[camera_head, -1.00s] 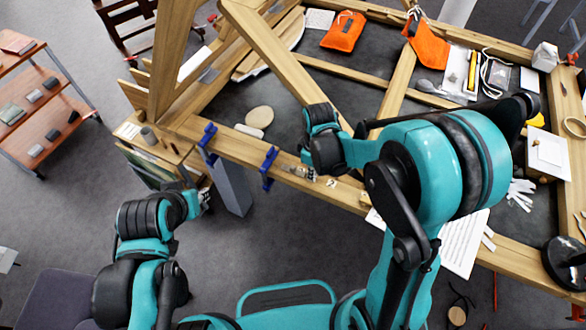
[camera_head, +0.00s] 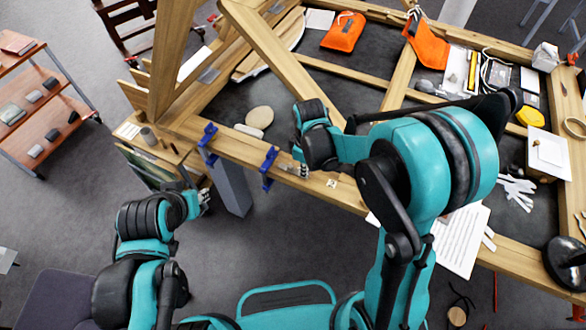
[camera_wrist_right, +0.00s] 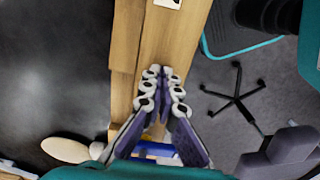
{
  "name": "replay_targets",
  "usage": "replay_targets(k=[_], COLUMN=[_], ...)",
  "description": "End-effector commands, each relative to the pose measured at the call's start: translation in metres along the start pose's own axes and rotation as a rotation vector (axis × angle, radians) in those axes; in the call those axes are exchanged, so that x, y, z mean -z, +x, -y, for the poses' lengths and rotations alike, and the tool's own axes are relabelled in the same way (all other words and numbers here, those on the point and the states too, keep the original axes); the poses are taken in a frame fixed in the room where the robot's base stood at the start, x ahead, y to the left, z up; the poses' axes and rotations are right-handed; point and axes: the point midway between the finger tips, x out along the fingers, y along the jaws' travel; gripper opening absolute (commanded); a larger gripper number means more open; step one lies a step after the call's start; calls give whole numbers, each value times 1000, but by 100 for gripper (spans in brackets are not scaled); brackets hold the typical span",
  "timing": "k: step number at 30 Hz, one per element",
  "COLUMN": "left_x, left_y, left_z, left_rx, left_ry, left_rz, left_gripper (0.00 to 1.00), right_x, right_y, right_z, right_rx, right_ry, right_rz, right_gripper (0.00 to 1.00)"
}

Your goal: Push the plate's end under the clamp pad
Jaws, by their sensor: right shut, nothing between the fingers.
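Two blue clamps stand on the front wooden beam, a left one (camera_head: 207,138) and a right one (camera_head: 268,166). A small grey strip (camera_head: 287,168), probably the plate, lies on the beam just right of the right clamp. Its end and the clamp pad are too small to make out. My right gripper (camera_head: 303,172) is shut and empty, low over the beam at the strip's right side. In the right wrist view, its closed fingertips (camera_wrist_right: 162,74) are above the beam, and blue clamp parts (camera_wrist_right: 160,149) show behind the fingers. My left gripper (camera_head: 205,199) hangs away from the beam, at lower left.
A small white marked tag (camera_head: 331,183) lies on the beam to the right. A beige disc (camera_head: 260,117) lies behind the clamps. Floor is open in front of the beam.

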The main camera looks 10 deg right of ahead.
Motion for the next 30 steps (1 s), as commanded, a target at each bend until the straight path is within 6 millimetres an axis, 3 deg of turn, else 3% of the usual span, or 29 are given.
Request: replay_targets(k=[30], left_x=[-1], left_y=[2], left_z=[0], left_rx=[0], left_ry=[0], left_rz=[0], left_gripper=[34], right_x=[26], right_y=[0], right_z=[0], right_rx=[0], right_ry=[0], right_rz=[0], right_gripper=[0])
